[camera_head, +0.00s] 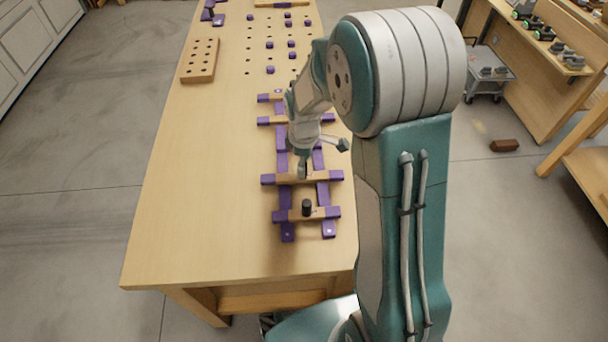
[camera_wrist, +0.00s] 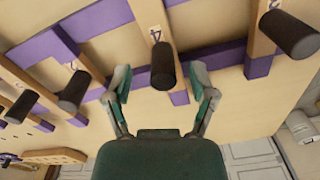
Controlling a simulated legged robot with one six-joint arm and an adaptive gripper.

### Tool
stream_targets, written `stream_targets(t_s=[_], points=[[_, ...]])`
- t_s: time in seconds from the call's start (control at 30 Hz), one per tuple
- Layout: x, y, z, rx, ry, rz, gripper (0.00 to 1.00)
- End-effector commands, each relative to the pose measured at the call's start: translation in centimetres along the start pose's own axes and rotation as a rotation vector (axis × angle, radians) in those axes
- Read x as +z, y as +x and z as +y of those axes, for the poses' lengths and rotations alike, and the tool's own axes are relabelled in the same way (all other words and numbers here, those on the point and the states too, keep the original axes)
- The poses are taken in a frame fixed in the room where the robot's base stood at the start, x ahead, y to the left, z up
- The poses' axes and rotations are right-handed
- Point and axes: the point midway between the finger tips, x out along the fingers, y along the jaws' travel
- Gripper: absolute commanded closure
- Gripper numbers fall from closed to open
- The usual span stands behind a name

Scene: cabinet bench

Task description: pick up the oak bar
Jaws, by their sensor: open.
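Several light wood bars with purple ends lie across purple rails on the bench; I cannot tell by look which is the oak bar. In the head view, one bar (camera_head: 291,179) lies below my gripper (camera_head: 322,158), and a nearer bar (camera_head: 293,214) carries a black knob (camera_head: 307,207). In the wrist view, my gripper (camera_wrist: 161,80) is open, with its fingers on either side of a black knob (camera_wrist: 163,58). That knob stands on a bar (camera_wrist: 149,14) marked with a digit like 4. The fingers appear apart from the knob. My arm hides part of the rack.
More knobbed bars lie on both sides in the wrist view, with the closest knobs (camera_wrist: 288,35) and (camera_wrist: 74,91). A wooden block with holes (camera_head: 200,61) and purple pegs (camera_head: 270,70) lie farther up the bench. The bench's left side (camera_head: 190,200) is clear.

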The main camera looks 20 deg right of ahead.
Motion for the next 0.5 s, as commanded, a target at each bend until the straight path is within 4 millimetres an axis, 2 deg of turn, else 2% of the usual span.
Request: stream_targets(t_s=[0.1,0.2,0.43,0.47,0.5], points=[[-0.1,1.9,-0.1,-0.004,-0.001,-0.002,0.27],[0.0,2.7,0.0,-0.002,-0.001,0.000,0.27],[0.1,2.9,0.1,-0.001,0.000,0.002,0.27],[0.1,2.9,0.1,-0.001,0.000,0.002,0.31],[0.1,2.9,0.1,-0.001,0.000,0.002,0.49]])
